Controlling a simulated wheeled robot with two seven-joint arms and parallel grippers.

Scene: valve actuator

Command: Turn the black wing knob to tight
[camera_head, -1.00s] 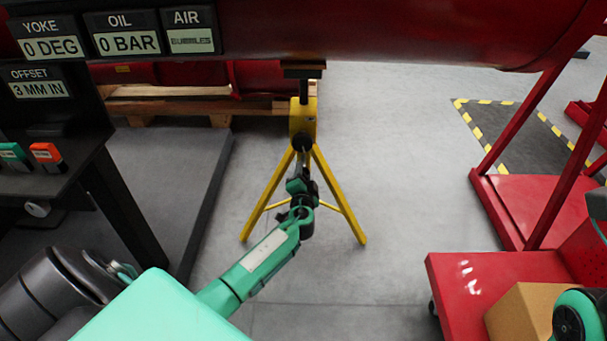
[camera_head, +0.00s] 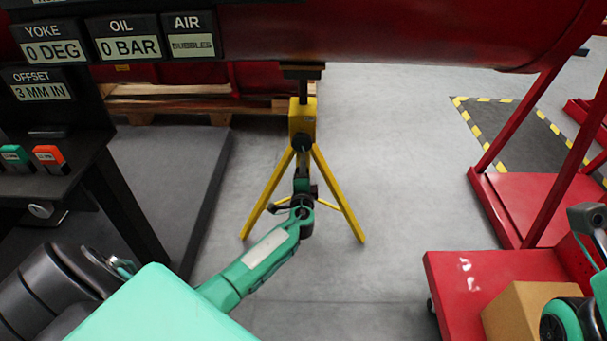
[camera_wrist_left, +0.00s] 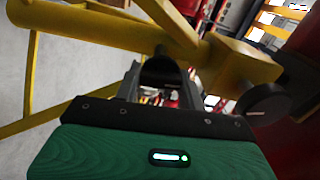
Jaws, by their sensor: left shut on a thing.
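A yellow tripod stand (camera_head: 302,118) stands under the large red cylinder. The black wing knob (camera_head: 302,141) is on the stand's front, just below its yellow block, and the fingers partly hide it. My left gripper (camera_head: 302,160) comes up from below and is shut on the knob. In the left wrist view, the dark knob (camera_wrist_left: 160,72) sits between the two fingers, against the yellow post (camera_wrist_left: 95,32). The knob's wings and any tight mark cannot be made out. The fingers of my right gripper are not in view.
The red cylinder (camera_head: 390,35) spans the top. A round black disc (camera_wrist_left: 264,104) sits beside the yellow block in the left wrist view. A dark bench (camera_head: 60,165) is at left. A red cart (camera_head: 460,275) with a cardboard box (camera_head: 520,312) is at right. Grey floor between is open.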

